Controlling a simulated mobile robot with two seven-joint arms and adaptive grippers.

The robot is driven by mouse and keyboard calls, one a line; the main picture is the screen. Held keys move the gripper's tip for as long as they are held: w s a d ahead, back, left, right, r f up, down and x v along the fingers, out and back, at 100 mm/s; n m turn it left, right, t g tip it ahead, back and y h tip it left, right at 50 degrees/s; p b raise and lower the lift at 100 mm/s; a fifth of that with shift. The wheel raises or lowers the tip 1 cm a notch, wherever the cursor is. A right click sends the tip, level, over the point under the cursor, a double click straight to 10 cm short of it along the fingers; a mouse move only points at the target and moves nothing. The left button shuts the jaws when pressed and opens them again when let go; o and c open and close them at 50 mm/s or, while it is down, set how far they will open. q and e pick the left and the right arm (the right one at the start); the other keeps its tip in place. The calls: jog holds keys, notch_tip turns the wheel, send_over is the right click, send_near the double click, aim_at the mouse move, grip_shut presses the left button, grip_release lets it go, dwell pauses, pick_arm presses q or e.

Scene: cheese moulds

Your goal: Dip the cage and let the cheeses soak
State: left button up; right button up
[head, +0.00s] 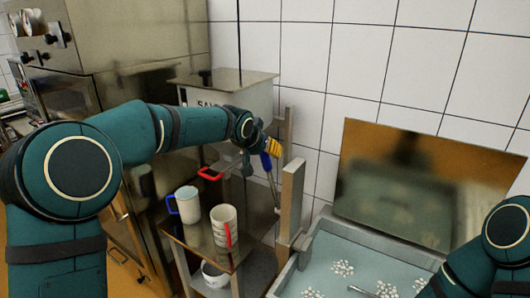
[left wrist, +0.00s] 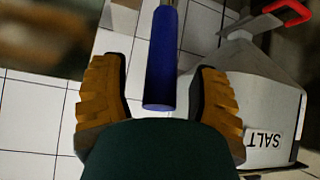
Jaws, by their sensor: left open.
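My left gripper (head: 272,147) is at the back, beside the wooden post. In the left wrist view, its orange fingers (left wrist: 160,105) are open, one on each side of a blue handle (left wrist: 161,60). I see a gap on both sides of the handle. The blue handle also shows in the head view (head: 266,162), with a thin metal shaft below it. A basin (head: 283,284) of pale liquid with clusters of small white pieces lies at the lower right. I cannot make out a cage or whole cheeses. My right arm enters at the right edge, with its gripper out of frame.
A white salt box (left wrist: 255,110) stands close to my left gripper. A red-handled tool (head: 209,174) is beside it. A shelf stand (head: 240,243) holds a blue-handled cup (head: 188,204) and a red-handled cup (head: 224,226). A wooden post (head: 291,200) rises near the basin.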

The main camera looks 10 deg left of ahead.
pick_arm(q)
jog(key=v, duration=0.9)
jog(key=shift+s+r, duration=0.25)
jog(key=shift+s, duration=0.05)
jog(key=s+d+f+g+h+b, duration=0.1)
jog(key=s+f+b, duration=0.15)
jog(key=f, duration=0.95)
jog(key=s+d+f+n+g+b, duration=0.1)
jog(key=s+d+f+g, duration=0.15)
jog(key=f, duration=0.85)
jog(key=s+d+f+h+b, duration=0.1)
jog(key=s+f, duration=0.2)
jog(key=f, duration=0.9)
jog(key=s+f+n+g+b, duration=0.3)
jog(key=s+f+b, duration=0.1)
jog(key=s+f, duration=1.6)
jog(key=shift+s+a+f, duration=0.15)
jog(key=shift+s+f, duration=0.05)
jog(key=shift+s, duration=0.35)
jog(key=shift+g, duration=0.25)
dwell(0.5)
